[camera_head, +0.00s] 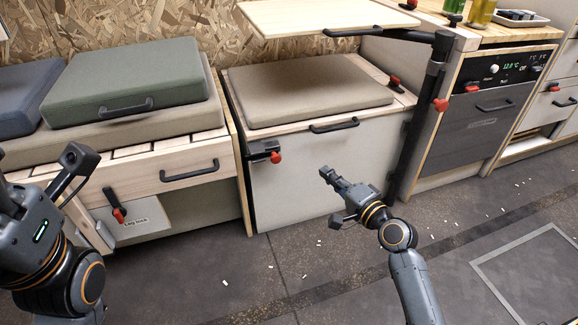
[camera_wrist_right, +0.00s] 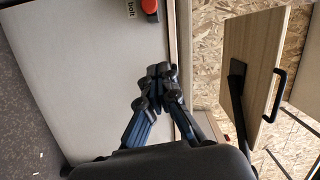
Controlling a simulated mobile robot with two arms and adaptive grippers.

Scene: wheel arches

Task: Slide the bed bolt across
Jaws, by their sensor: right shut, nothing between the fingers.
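A black bolt with a red knob (camera_head: 275,157) sits at the upper left of the pale middle bench front (camera_head: 330,185). In the right wrist view a red knob (camera_wrist_right: 150,7) shows at the top edge beside a cut-off label reading "bolt". My right gripper (camera_head: 325,172) is in front of this bench front, to the right of the knob and apart from it. Its fingers (camera_wrist_right: 162,72) are shut together and empty. My left gripper's body (camera_head: 15,225) is at the left edge; its fingertips are not visible.
Another red-handled latch (camera_head: 118,214) is on the left bench, beside a small label. A wooden tabletop (camera_head: 325,15) overhangs the middle bench, with a black post (camera_head: 420,120) at right. The floor (camera_head: 330,270) in front has only small pale scraps.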

